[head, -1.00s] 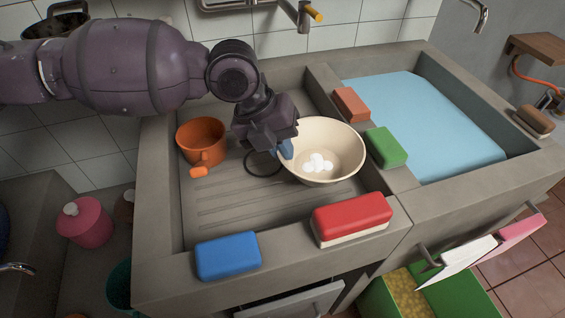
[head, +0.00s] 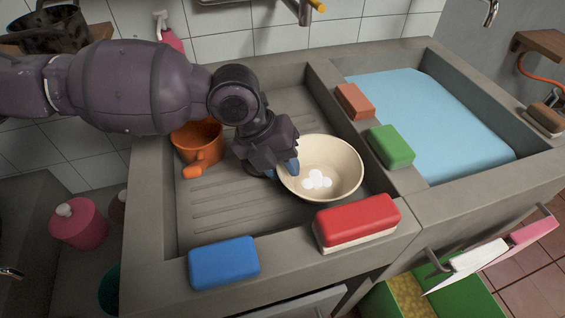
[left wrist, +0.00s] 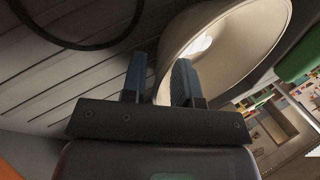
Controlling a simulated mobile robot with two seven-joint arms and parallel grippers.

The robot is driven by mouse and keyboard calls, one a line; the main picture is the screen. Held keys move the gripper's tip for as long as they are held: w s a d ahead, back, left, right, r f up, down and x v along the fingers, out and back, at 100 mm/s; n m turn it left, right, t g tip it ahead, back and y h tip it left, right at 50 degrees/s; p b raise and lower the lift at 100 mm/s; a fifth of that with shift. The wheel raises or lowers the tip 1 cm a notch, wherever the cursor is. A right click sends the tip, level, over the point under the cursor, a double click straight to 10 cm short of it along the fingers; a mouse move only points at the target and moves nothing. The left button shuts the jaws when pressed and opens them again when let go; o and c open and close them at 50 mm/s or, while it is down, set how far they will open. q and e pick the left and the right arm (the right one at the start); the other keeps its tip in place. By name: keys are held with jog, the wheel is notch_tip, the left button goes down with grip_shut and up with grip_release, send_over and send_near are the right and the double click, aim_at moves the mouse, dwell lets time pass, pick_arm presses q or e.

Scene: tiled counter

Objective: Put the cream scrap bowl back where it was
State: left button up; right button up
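My left gripper (head: 281,170) is at the bowl's left rim. In the left wrist view its two blue fingers (left wrist: 159,80) stand apart, one inside the bowl and one outside, with the wall between them and a gap showing. My right gripper is not in view.
An orange mug (head: 197,142) stands left of my gripper. Blue (head: 224,262), red (head: 357,222), green (head: 391,146) and terracotta (head: 354,101) blocks lie on the ledges. The right basin holds pale blue water (head: 435,125). A black ring (left wrist: 80,42) lies on the ridged floor.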

pick_arm(q)
jog(key=shift+a+r, duration=0.1)
jog(key=shift+r, duration=0.35)
jog(key=p+v, duration=0.2)
jog(key=v, duration=0.9)
jog(key=shift+p, duration=0.35)
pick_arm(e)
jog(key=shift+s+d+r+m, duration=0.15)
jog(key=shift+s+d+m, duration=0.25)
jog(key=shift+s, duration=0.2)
pick_arm(q)
jog(key=shift+a+r, duration=0.1)
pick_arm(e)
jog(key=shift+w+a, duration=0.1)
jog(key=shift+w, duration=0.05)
